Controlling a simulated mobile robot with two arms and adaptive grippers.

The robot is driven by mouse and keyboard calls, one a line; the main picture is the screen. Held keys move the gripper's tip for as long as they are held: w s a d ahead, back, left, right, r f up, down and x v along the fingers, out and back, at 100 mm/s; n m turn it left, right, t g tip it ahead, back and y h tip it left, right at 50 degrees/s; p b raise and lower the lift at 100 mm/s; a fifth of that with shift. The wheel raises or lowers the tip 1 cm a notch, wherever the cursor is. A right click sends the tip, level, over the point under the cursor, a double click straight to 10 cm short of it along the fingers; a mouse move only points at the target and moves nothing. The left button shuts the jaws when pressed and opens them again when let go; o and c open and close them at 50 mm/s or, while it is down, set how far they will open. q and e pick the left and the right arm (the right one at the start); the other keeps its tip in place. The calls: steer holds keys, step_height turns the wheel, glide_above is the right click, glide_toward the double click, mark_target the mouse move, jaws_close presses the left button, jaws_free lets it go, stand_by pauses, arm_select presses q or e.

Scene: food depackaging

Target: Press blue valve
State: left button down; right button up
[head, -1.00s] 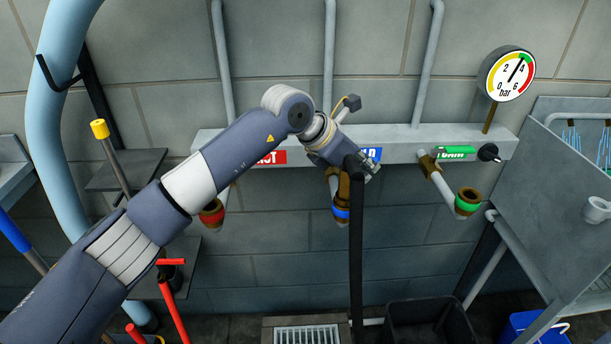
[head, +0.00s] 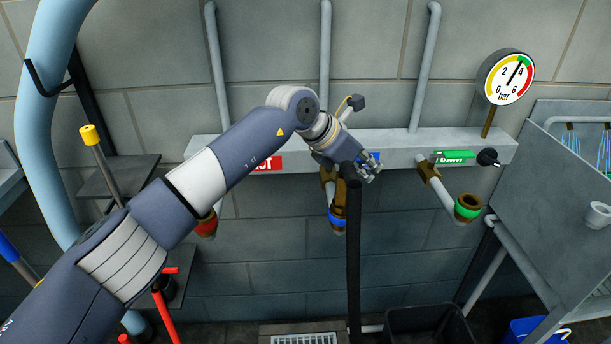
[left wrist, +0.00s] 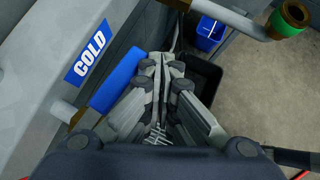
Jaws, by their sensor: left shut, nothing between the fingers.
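The blue valve handle (left wrist: 119,80) is a long blue bar below the blue COLD label (left wrist: 88,53) in the left wrist view. In the head view my arm and gripper hide the handle. The blue-ringed outlet (head: 338,218) hangs below them. My left gripper (head: 372,172) is in front of the pipe bar by the COLD label, pointing right and down. In the left wrist view its fingers (left wrist: 161,62) are together and empty, just right of the blue handle. Whether they touch it I cannot tell. My right gripper is not in view.
A black upright pole (head: 353,260) stands close below my left gripper. A green lever (head: 453,157) and green-ringed outlet (head: 468,207) are to the right, a red-ringed outlet (head: 207,224) to the left. A pressure gauge (head: 510,77) stands above. A black bin (head: 430,322) is below.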

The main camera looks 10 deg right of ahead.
arm_select(q)
steer(key=shift+r, duration=0.1)
steer(key=v, duration=1.2)
